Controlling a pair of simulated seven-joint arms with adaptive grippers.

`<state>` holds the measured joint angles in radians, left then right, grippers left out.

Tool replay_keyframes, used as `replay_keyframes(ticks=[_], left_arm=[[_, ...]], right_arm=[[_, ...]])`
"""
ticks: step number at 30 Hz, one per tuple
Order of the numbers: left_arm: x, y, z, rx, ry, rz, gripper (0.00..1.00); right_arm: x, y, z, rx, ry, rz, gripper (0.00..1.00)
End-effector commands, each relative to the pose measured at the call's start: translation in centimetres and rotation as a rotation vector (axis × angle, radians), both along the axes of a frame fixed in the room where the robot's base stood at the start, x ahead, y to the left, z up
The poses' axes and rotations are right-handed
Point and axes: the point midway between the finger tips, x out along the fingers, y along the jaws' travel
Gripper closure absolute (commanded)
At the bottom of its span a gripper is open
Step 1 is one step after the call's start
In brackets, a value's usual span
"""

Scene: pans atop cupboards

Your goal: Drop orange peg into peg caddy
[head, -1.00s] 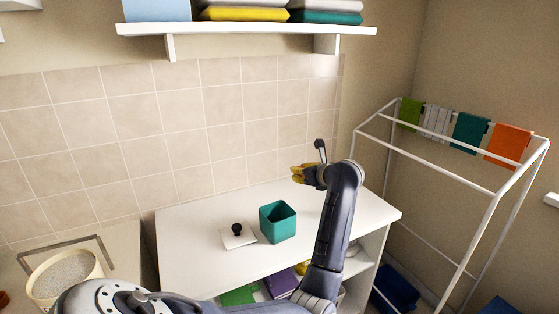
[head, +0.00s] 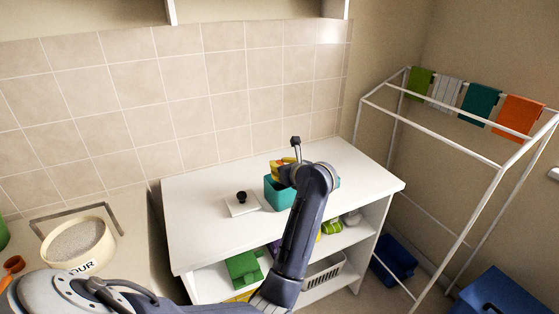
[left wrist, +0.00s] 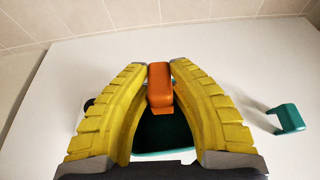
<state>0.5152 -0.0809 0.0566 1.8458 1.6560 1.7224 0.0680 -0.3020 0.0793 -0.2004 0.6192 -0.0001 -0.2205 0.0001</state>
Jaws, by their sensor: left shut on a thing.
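The orange peg (left wrist: 159,85) is held between the yellow fingertips of my left gripper (left wrist: 158,70) in the left wrist view. My left gripper also shows in the head view (head: 284,164), above the teal peg caddy (head: 279,196), with the arm covering part of the caddy. The caddy's dark open inside (left wrist: 165,132) shows below the peg and between the fingers. The peg is not clearly visible in the head view. My right gripper is not in view.
A white square lid with a black knob (head: 242,199) lies left of the caddy on the white counter (head: 195,231). A small teal peg-like piece (left wrist: 290,118) lies to the right of the caddy. A drying rack (head: 430,125) with coloured cloths stands at the right.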

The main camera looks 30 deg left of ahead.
Motion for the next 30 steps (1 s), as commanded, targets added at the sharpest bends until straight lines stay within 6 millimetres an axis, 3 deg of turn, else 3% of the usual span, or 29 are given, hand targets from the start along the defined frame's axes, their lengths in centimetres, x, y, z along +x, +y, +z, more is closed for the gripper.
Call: replay_keyframes(ticks=[9, 22, 23, 30], left_arm=[[0.0, 0.0, -2.2, 0.002, 0.001, 0.001, 0.97], [0.0, 0.0, -2.7, 0.0, 0.0, 0.001, 0.97], [0.0, 0.0, -2.7, 0.0, 0.0, 0.001, 0.77], [0.0, 0.0, -2.7, 0.0, 0.0, 0.001, 0.53]], right_arm=[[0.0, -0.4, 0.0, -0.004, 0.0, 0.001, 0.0], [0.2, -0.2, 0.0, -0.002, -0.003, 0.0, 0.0], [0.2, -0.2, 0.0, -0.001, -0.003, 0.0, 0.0], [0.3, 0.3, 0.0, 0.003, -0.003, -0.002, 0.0]])
